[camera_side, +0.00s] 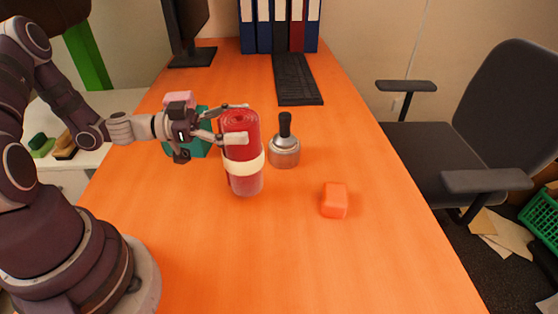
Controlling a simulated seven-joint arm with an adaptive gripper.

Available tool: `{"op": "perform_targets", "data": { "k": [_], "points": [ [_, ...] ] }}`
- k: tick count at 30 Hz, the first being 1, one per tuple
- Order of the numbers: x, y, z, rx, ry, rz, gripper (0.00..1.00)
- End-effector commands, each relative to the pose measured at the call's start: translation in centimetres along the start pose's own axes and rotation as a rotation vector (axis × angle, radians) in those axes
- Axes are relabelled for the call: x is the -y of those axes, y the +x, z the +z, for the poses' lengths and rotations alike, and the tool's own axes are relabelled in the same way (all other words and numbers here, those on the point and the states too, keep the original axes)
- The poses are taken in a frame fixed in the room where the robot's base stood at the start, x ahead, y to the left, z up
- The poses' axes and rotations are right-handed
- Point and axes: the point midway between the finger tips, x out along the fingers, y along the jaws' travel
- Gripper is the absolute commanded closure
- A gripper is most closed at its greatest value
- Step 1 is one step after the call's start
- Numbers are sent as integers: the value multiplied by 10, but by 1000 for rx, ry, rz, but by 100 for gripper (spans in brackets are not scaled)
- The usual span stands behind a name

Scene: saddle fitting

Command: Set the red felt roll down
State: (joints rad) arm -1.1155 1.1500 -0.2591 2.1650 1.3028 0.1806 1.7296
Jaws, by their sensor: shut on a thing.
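The red felt roll (244,154) stands upright near the middle of the orange table, with a cream band (244,167) around it. Its spiral end faces up. My gripper (237,122) reaches in from the left and is shut on the roll near its top, one finger at the front and one behind. The far finger is partly hidden by the roll. I cannot tell whether the roll's lower end touches the table or hangs just above it.
An orange block (334,200) lies front right. A teal box (200,147) is behind my gripper. A keyboard (297,80) and binders (280,27) are at the back. The front table is clear.

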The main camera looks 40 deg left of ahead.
Motion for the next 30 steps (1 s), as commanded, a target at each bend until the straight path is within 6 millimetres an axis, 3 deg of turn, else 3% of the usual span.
{"op": "perform_targets", "data": {
  "k": [3,9,13,16,20,24,30],
  "points": [
    [0,0,-29,2,9,1,68],
    [0,0,-63,1,7,0,68],
    [-6,10,-70,3,3,38,68],
    [-24,34,-68,9,1,130,68],
    [-66,78,-62,16,5,302,68],
    [-131,122,-57,16,8,500,68],
    [-225,154,-55,3,5,716,68]
  ]
}}
